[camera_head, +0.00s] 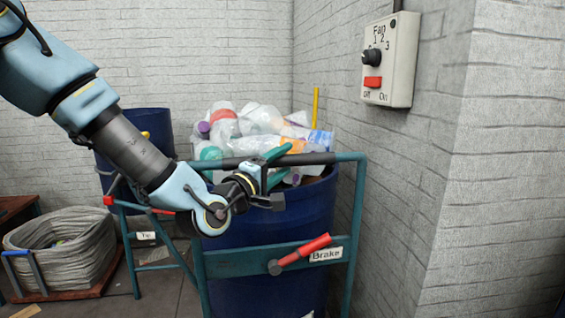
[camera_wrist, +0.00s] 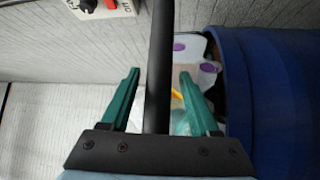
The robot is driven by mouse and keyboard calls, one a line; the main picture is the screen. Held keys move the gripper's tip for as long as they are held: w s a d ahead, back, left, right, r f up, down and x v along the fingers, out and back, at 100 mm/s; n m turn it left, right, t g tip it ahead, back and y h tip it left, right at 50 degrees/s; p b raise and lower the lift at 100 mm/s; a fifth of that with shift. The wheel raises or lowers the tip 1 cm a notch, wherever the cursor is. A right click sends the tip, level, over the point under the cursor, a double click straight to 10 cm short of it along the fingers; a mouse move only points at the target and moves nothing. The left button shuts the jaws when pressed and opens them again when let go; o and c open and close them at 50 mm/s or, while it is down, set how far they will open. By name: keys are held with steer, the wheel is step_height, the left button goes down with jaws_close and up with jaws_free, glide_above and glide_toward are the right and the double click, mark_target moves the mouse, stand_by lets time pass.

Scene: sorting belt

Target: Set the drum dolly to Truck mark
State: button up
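The drum dolly is a teal tube frame (camera_head: 358,220) around a blue drum (camera_head: 262,285) heaped with plastic bottles. A dark push bar (camera_head: 318,158) runs across its top. A red brake lever (camera_head: 306,249) sits beside a "Brake" label (camera_head: 326,255) on the frame. My gripper (camera_head: 278,163) is at the push bar. In the wrist view, its two teal fingers stand open on either side of the dark bar (camera_wrist: 159,60), with gaps on both sides. The blue drum's side (camera_wrist: 265,95) is at the right there. I cannot make out a Truck mark.
A second blue drum (camera_head: 156,122) in a teal frame with a "Tip" label (camera_head: 146,236) stands behind left. A grey basket (camera_head: 75,250) is at lower left. A brick wall (camera_head: 395,190) with a fan switch box (camera_head: 391,60) stands close on the right.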

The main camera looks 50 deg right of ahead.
steer(key=shift+o, duration=0.2)
steer(key=a+f+b, duration=0.1)
steer(key=a, duration=0.9)
steer(key=shift+s+a+f, duration=0.2)
steer(key=shift+s+a, duration=0.15)
steer(key=shift+s, duration=0.1)
